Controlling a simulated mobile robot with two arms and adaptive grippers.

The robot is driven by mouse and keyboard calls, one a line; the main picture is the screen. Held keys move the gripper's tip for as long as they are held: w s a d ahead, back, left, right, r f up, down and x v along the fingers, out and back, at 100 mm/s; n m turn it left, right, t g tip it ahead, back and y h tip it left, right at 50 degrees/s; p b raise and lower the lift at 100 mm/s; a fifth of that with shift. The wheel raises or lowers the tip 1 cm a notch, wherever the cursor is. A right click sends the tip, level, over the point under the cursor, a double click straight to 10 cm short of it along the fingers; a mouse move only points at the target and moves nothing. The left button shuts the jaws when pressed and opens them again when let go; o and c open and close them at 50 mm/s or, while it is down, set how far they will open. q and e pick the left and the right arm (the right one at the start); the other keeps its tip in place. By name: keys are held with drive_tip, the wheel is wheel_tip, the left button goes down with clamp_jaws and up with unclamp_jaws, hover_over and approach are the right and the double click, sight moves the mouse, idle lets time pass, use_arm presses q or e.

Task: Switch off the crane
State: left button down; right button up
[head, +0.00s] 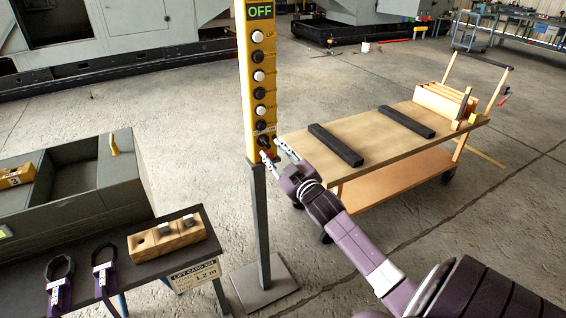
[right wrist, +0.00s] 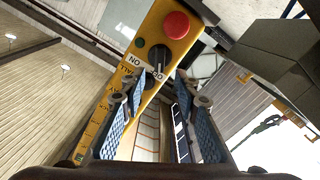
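The crane control is a tall yellow pendant (head: 243,75) on a grey post, with a column of white and black buttons. A green-lettered display (head: 260,11) at its top reads OFF. At its lower end are a black rotary knob (right wrist: 160,57) beside an ON label, seen upside down, and a red round button (right wrist: 176,25). My right gripper (head: 276,151) is at the pendant's lower end. Its blue-padded fingers (right wrist: 161,84) are open and empty, with the knob just beyond the gap between the tips; contact cannot be told. My left gripper is out of view.
A wooden-topped cart (head: 376,132) with two dark bars stands right of the pendant. At lower left, a dark table (head: 128,256) holds a wooden block (head: 166,238) and two purple loop-ended tools, beside a grey-green box (head: 122,175). Open concrete floor lies behind.

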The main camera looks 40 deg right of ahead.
drive_tip(key=v, duration=0.6)
drive_tip(key=shift+s, duration=0.3)
drive_tip(key=shift+a, duration=0.15)
drive_tip(key=s+a+f+m+g+y, duration=0.1)
drive_tip(key=s+a+f+g, duration=0.2)
drive_tip(key=f, duration=1.2)
drive_tip(key=s+a+f+g, duration=0.25)
drive_tip(key=s+f, duration=0.35)
drive_tip(key=f, duration=0.8)
drive_tip(key=s+a+f+m+g+y, duration=0.1)
drive_tip(key=s+a+f+g, duration=0.2)
drive_tip(key=f, duration=1.2)
drive_tip(key=s+a+f+g, duration=0.2)
drive_tip(key=s+a+f, duration=0.3)
drive_tip(key=s, duration=0.6)
drive_tip(key=s+a+f+g+y, duration=0.1)
drive_tip(key=s+a+f+g, duration=0.2)
drive_tip(key=s+f, duration=0.5)
drive_tip(key=s+a+f+n+g+y, duration=0.1)
drive_tip(key=s+a+f+g, duration=0.2)
drive_tip(key=s, duration=1.3)
drive_tip(key=a+f, duration=0.3)
drive_tip(key=f, duration=0.1)
drive_tip(key=shift+a+f, duration=0.2)
drive_tip(key=shift+a, duration=0.2)
